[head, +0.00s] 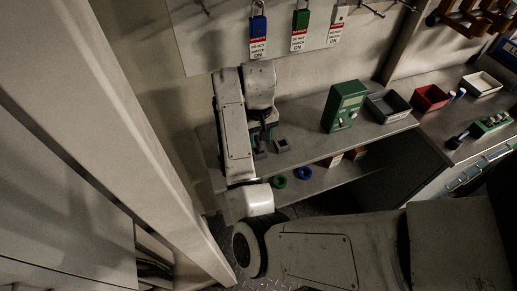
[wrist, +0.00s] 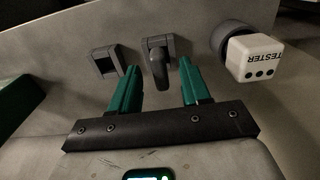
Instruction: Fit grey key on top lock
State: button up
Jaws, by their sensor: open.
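In the wrist view, a grey key-like piece (wrist: 160,66) with a rounded, hanging end sits at a square grey holder between my fingertips. I cannot tell whether the fingers touch it. My gripper (wrist: 159,64) is open, with one green finger on each side of that piece. Left of it is a similar grey square block (wrist: 104,62) with a dark opening. In the head view, my gripper (head: 263,137) is low over the bench, beside a small grey block (head: 282,145). Blue (head: 258,25), green (head: 301,20) and pale grey (head: 339,14) padlocks hang with tags on the wall panel; which lock is the top one is unclear.
A white tester cube (wrist: 256,57) stands right of my fingers. A green box (head: 345,106), a grey tray (head: 387,119) and a red tray (head: 431,109) occupy the bench to the right. Green (head: 279,182) and blue (head: 304,173) rings lie on the lower shelf.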

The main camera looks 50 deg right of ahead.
notch_tip(320, 180, down, 2)
jog(key=shift+f+b, duration=0.1)
jog(key=shift+b, duration=0.65)
grip_shut()
